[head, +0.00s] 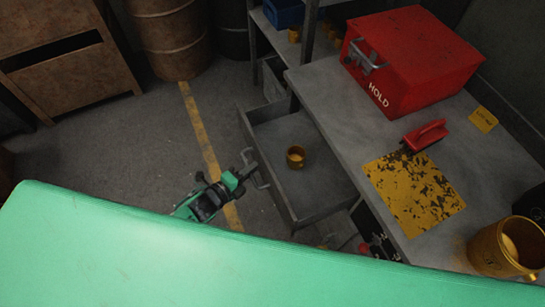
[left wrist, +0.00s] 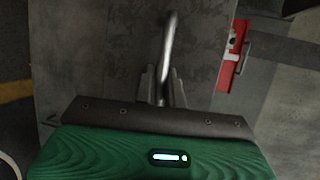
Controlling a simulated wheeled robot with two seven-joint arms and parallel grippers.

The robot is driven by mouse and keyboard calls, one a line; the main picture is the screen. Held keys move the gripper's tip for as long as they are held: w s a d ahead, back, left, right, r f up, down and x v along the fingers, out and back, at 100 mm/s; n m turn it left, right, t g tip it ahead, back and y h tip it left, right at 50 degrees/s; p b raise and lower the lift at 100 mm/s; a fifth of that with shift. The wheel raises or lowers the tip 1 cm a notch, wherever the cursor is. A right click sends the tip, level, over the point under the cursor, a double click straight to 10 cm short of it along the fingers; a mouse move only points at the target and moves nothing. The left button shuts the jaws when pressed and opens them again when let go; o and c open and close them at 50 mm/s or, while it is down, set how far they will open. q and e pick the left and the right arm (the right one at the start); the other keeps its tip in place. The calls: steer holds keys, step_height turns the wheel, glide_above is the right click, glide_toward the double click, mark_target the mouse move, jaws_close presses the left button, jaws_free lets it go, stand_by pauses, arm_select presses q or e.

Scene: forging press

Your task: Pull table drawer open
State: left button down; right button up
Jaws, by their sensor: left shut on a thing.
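The grey table drawer (head: 318,195) stands well out from under the grey table, and its inside shows. A small yellow ring-like part (head: 295,156) lies in it. The drawer's bent metal handle (head: 262,178) is on its front, at the left. My left gripper (head: 250,170) is shut on this handle. In the left wrist view, the handle (left wrist: 168,55) runs up from between the two fingers (left wrist: 163,88), with the grey drawer front (left wrist: 110,60) behind it. My right gripper is in neither view.
On the table (head: 320,90) are a red HOLD box (head: 425,60), a red-handled tool (head: 425,135), a worn yellow plate (head: 412,192) and a yellow mug (head: 490,250). Barrels (head: 168,40) and a rusty cabinet (head: 75,75) stand behind.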

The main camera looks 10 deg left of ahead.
arm_select(q)
steer(key=s+a, duration=0.5)
steer(key=a, duration=0.2)
steer(key=shift+s+p, duration=0.15)
steer(key=shift+p, duration=0.15)
steer(key=shift+a, duration=0.1)
steer(key=c, duration=1.5)
jaws_free()
steer(key=b+v, duration=0.2)
steer(key=v, duration=1.1)
steer(key=shift+s+a+r, duration=0.1)
steer(key=shift+s+a, duration=0.1)
steer(key=shift+s, duration=0.15)
